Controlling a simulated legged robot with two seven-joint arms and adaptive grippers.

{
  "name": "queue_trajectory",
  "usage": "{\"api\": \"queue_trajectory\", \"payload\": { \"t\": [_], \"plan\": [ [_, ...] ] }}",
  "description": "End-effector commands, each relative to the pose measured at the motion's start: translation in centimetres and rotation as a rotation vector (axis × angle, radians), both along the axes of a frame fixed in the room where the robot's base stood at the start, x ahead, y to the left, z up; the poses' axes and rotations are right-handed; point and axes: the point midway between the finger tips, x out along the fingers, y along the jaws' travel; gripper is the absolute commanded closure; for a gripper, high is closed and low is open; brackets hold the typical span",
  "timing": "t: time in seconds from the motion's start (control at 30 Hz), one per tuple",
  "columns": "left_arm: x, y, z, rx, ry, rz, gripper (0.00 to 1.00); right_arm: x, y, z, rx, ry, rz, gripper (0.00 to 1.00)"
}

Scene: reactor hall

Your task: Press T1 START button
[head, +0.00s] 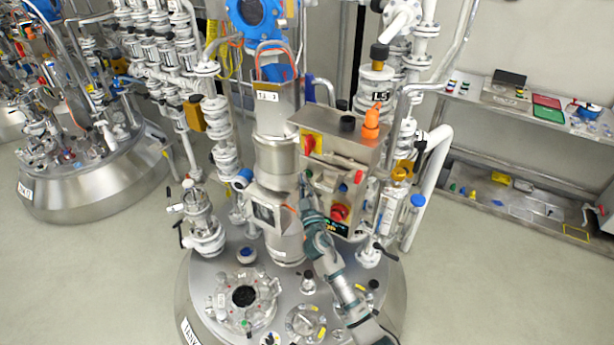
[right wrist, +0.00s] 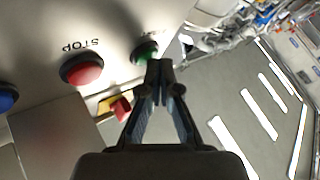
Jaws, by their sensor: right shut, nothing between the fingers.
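The control box (head: 345,150) stands on the tank, with a red-and-yellow switch and several buttons on its front. In the right wrist view, a green button (right wrist: 143,50) sits on the light panel, its label mostly hidden. A red button (right wrist: 82,69) marked STOP is left of it. My right gripper (head: 304,184) is at the left side of the box front. In its wrist view, the gripper (right wrist: 160,68) is shut and empty, its tips overlapping the green button's lower right edge. I cannot tell whether they touch it. My left gripper is not in view.
A shelf (head: 530,105) with small items stands far right; floor between is clear.

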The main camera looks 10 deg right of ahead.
Motion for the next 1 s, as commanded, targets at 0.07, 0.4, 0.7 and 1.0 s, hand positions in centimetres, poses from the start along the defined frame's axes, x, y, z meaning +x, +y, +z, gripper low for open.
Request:
{"api": "queue_trajectory", "payload": {
  "t": [0.07, 0.4, 0.7, 1.0],
  "plan": [
    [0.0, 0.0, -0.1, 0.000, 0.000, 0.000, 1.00, 0.1, -0.1, 0.0, 0.000, 0.000, 0.000, 1.00],
    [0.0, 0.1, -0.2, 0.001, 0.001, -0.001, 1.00, 0.3, -0.3, 0.0, 0.001, 0.001, 0.000, 1.00],
    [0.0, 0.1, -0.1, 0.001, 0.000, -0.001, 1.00, 0.1, -0.2, 0.0, 0.001, 0.001, 0.000, 1.00],
    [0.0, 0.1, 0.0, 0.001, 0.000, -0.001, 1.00, -1.0, 0.6, 0.0, 0.000, 0.000, 0.000, 1.00]
  ]
}}
